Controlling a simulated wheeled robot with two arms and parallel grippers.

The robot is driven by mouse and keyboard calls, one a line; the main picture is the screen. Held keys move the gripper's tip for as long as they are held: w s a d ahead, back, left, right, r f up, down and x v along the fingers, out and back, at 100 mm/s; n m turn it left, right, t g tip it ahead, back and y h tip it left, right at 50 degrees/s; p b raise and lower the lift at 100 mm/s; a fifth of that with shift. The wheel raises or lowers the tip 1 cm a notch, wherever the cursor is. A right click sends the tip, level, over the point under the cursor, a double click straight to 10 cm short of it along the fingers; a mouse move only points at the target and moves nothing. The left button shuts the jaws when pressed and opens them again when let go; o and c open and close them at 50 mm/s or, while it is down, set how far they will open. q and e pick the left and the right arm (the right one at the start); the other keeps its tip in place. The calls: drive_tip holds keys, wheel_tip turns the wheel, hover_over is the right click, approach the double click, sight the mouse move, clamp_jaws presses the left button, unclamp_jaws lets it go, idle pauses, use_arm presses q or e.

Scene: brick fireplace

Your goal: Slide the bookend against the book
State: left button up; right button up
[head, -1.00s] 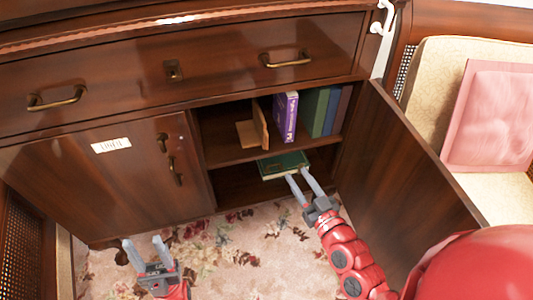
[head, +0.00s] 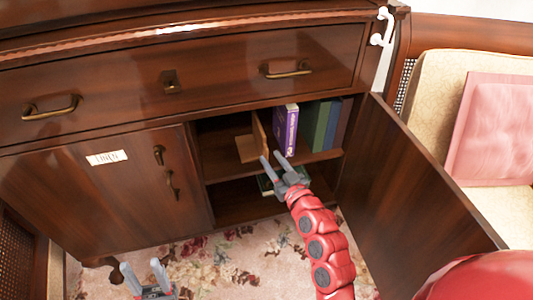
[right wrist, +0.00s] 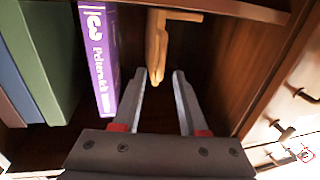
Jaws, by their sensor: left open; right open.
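The wooden L-shaped bookend (head: 246,150) stands on the upper shelf of the open cabinet, its upright panel to the right and its foot to the left. The purple book (head: 287,125) stands upright to its right, with a gap between them. My right gripper (head: 271,160) is open in front of the shelf, near the bookend's panel. In the right wrist view, the bookend (right wrist: 157,45) lies between the lines of the two fingers, around or just beyond their tips; contact cannot be told. The purple book (right wrist: 99,55) is left there. My left gripper (head: 143,273) is open and empty, low over the carpet.
Green and dark books (head: 322,125) stand right of the purple book. A green book (head: 265,185) on the lower shelf is partly hidden by my right gripper. The open cabinet door (head: 405,180) stands right of my right arm. A cushioned chair (head: 490,130) is beyond it.

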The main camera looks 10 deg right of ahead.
sight(266, 155)
drive_tip(key=shift+x, duration=2)
clamp_jaws()
drive_tip(key=shift+a+f, duration=0.15)
drive_tip(key=shift+a, duration=0.05)
